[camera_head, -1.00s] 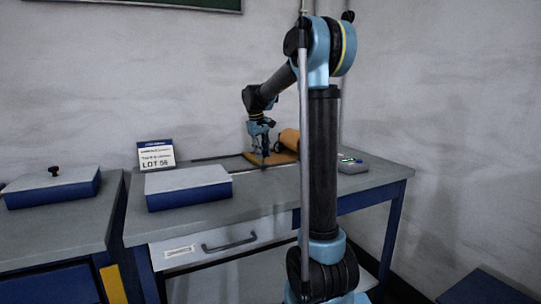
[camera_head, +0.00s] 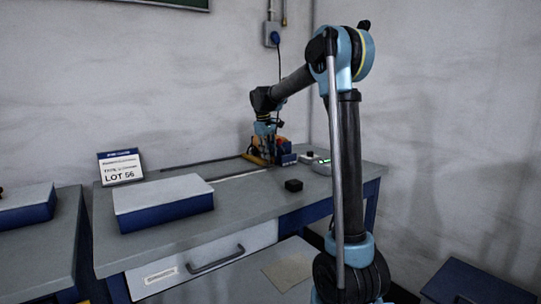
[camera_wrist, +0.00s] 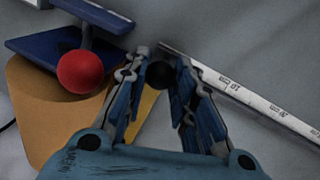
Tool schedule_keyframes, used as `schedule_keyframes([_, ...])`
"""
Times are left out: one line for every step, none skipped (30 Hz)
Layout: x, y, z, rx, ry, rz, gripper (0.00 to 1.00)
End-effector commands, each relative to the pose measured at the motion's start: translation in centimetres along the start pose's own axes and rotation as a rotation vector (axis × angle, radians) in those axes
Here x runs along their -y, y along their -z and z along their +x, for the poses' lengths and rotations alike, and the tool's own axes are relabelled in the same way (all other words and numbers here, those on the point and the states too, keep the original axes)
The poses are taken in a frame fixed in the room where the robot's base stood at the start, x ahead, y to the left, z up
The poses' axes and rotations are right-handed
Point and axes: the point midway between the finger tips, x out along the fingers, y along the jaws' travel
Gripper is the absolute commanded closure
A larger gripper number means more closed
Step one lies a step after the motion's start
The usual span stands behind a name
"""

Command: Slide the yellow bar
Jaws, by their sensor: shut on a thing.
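The yellow bar (camera_head: 254,160) shows as a thin strip at the far end of the workbench, beside my gripper (camera_head: 266,161). In the wrist view a strip of the yellow bar (camera_wrist: 147,106) shows below and behind the left finger. My gripper (camera_wrist: 161,66) is shut on a round black knob (camera_wrist: 160,75), which sits between the two fingertips. The fingers hide how the knob joins the bar, and most of the bar.
A marked ruler (camera_wrist: 256,107) runs right.

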Motion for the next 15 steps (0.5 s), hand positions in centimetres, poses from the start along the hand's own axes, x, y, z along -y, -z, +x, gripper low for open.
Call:
schedule_keyframes([-0.15,0.02,-0.02,0.0,-0.003,-0.001,1.0])
schedule_keyframes([-0.16,0.02,-0.02,0.0,-0.003,-0.001,1.0])
schedule_keyframes([-0.18,0.01,-0.01,0.001,-0.003,-0.001,1.0])
schedule_keyframes([-0.2,0.0,-0.01,0.001,-0.004,-0.001,1.0])
schedule_keyframes([-0.22,-0.01,-0.01,0.001,-0.004,-0.001,1.0])
schedule_keyframes([-0.24,-0.02,0.0,0.002,-0.004,0.0,1.0])
schedule_keyframes([-0.26,-0.03,0.0,0.002,-0.005,0.0,1.0])
schedule_keyframes([-0.28,-0.04,0.0,0.002,-0.005,0.0,1.0])
schedule_keyframes([-0.29,-0.05,0.01,0.002,-0.005,0.0,1.0])
schedule_keyframes([-0.31,-0.06,0.01,0.003,-0.006,0.001,1.0])
schedule_keyframes([-0.32,-0.07,0.01,0.003,-0.006,0.001,1.0])
schedule_keyframes([-0.34,-0.08,0.01,0.003,-0.007,0.001,0.67])
schedule_keyframes([-0.33,-0.08,0.01,0.003,-0.007,0.001,0.6])
schedule_keyframes([-0.31,-0.08,0.01,0.003,-0.007,0.001,0.54])
schedule_keyframes([-0.27,-0.06,0.01,0.003,-0.006,0.0,0.54])
